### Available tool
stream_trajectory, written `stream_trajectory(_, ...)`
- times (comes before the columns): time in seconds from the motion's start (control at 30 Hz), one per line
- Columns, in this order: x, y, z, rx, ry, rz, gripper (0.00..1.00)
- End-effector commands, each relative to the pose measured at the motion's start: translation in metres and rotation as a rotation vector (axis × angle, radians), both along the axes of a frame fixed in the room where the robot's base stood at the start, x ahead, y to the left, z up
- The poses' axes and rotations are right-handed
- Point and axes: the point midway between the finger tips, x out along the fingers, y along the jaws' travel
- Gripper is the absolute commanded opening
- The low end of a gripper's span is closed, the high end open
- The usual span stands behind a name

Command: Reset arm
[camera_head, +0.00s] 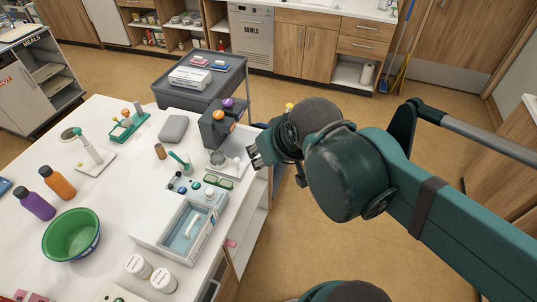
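My arm comes in from the right side of the head view.
A dark grey block with orange and purple knobs (216,128), a white box with a blue recess (185,228), a green bowl (71,235) and bottles (58,183) stand on the table. A grey cart (205,85) is behind. Open floor (315,240) lies right.

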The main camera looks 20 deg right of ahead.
Motion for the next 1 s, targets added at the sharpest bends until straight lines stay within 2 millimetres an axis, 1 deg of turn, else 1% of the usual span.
stream_trajectory(0.1,-0.004,-0.001,-0.003,0.009,-0.006,-0.017,0.37)
stream_trajectory(0.47,-0.005,-0.002,-0.003,0.012,-0.007,-0.021,0.37)
stream_trajectory(0.57,-0.005,-0.002,-0.006,0.012,-0.007,-0.02,0.37)
stream_trajectory(0.67,-0.005,-0.002,-0.013,0.012,-0.007,-0.02,0.37)
stream_trajectory(1.0,-0.005,-0.001,-0.05,0.012,-0.007,-0.02,0.37)
